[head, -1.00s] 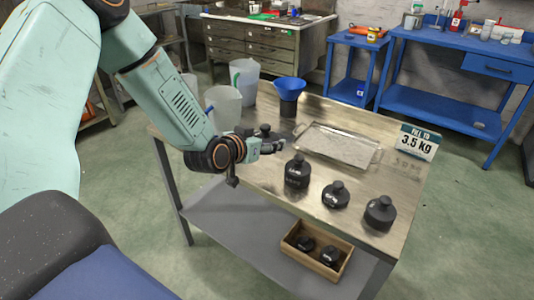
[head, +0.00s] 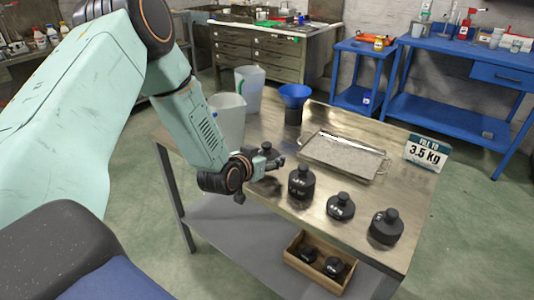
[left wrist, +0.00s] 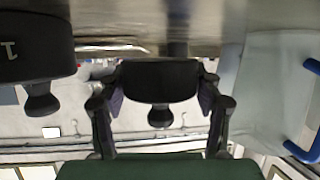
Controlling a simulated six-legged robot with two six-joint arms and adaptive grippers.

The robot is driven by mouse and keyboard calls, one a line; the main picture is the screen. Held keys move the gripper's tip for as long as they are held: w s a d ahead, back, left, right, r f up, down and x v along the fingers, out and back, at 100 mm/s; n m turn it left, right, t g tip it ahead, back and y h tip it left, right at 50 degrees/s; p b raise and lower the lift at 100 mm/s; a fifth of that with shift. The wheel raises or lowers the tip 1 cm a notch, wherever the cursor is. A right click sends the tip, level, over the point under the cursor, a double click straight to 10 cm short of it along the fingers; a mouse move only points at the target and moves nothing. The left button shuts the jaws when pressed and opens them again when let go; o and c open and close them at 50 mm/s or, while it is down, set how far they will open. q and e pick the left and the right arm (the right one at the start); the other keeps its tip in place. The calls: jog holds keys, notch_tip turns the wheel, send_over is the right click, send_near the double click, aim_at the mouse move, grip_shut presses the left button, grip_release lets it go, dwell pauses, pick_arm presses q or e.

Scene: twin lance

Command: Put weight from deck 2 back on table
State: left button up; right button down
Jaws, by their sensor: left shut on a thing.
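My left gripper (head: 272,160) is shut on a small black weight (head: 266,147) over the left part of the metal-topped table (head: 262,196). In the left wrist view, which is upside down, the held weight (left wrist: 160,80) sits between the two fingers (left wrist: 160,95), its knob pointing away from the table. Its base is close to the tabletop; I cannot tell if they touch. My right gripper is not in view.
A metal tray (head: 343,155) lies behind the weights, beside a "3.5 kg" sign (head: 425,152). A blue funnel (head: 294,92) and translucent jugs (head: 228,117) stand at the back left. A wooden box (head: 297,262) with black weights is on the lower shelf.

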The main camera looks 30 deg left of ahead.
aim_at(267, 173)
pick_arm(q)
jog(key=f+b, duration=0.1)
jog(key=f, duration=0.2)
jog(key=shift+w+a+f, duration=0.1)
jog(key=shift+w+f, duration=0.1)
jog(key=shift+s+r, duration=0.1)
jog(key=shift+r, duration=0.05)
jog(key=o, duration=1.4)
jog(key=shift+s+f, duration=0.15)
jog(key=shift+f, duration=0.1)
jog(key=shift+c, duration=0.2)
jog(key=o, duration=0.4)
jog(key=shift+o, duration=0.3)
jog(key=shift+r, duration=0.1)
